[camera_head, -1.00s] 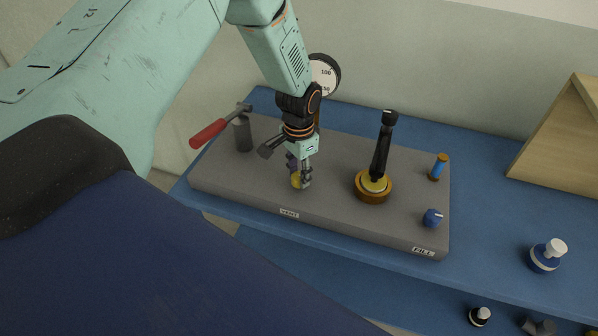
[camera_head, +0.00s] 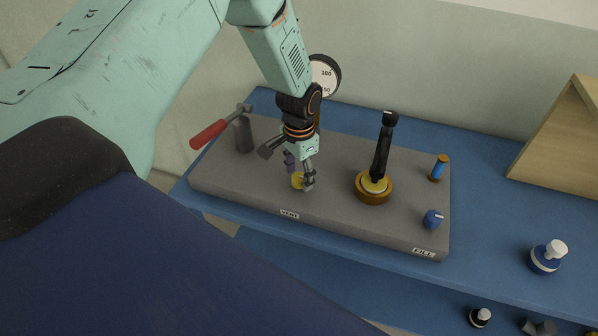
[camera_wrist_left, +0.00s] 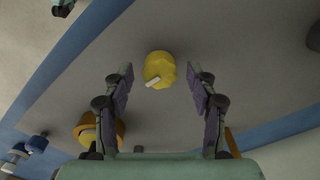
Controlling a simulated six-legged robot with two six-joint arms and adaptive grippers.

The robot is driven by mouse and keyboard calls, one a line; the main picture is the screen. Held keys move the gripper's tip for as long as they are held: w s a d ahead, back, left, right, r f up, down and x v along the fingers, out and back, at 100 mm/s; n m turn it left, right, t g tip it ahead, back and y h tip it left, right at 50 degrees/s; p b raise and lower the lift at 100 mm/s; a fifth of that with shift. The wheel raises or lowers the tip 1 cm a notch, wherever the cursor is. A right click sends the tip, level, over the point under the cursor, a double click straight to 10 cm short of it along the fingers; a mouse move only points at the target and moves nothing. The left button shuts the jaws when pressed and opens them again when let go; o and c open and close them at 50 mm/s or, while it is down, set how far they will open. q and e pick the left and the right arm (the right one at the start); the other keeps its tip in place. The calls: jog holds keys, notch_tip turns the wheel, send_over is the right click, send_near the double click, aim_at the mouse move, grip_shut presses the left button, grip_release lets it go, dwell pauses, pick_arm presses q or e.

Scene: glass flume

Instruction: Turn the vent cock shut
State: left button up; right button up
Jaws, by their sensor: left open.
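The vent cock is a small yellow knob (camera_head: 297,181) with a white pointer mark, on the grey panel (camera_head: 235,183) behind the VENT label (camera_head: 289,214). In the left wrist view the yellow knob (camera_wrist_left: 159,70) sits between and just beyond the fingertips, with its white mark toward the lower left. My left gripper (camera_head: 300,172) is over the knob, fingers spread. In the wrist view the left gripper (camera_wrist_left: 160,80) is open, with a gap on both sides of the knob. Its fingers partly hide the knob in the head view. My right gripper is not in view.
On the panel stand a red-handled lever (camera_head: 208,134), a black post in a brass ring (camera_head: 382,150), a blue knob (camera_head: 432,219) near the FILL label and a blue-orange cylinder (camera_head: 438,168). A gauge (camera_head: 324,76) stands behind.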

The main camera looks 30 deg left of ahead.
aim_at(299, 176)
pick_arm(q)
notch_tip(299, 176, up, 12)
dwell(0.5)
dwell(0.3)
jog(key=s+d+f+n, duration=0.2)
jog(key=s+d+f, duration=0.2)
jog(key=s+f, duration=0.6)
jog(key=s+d+f+n, duration=0.1)
jog(key=s+d+f, duration=0.3)
jog(key=s+f, duration=0.65)
jog(key=s+r+n, duration=0.1)
jog(key=s+n, duration=0.1)
jog(key=s, duration=1)
notch_tip(299, 176, down, 16)
jog(key=b, duration=1.6)
jog(key=shift+w+b, duration=0.3)
jog(key=shift+b, duration=0.05)
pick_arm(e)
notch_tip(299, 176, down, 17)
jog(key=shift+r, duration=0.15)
pick_arm(q)
jog(key=shift+c, duration=0.2)
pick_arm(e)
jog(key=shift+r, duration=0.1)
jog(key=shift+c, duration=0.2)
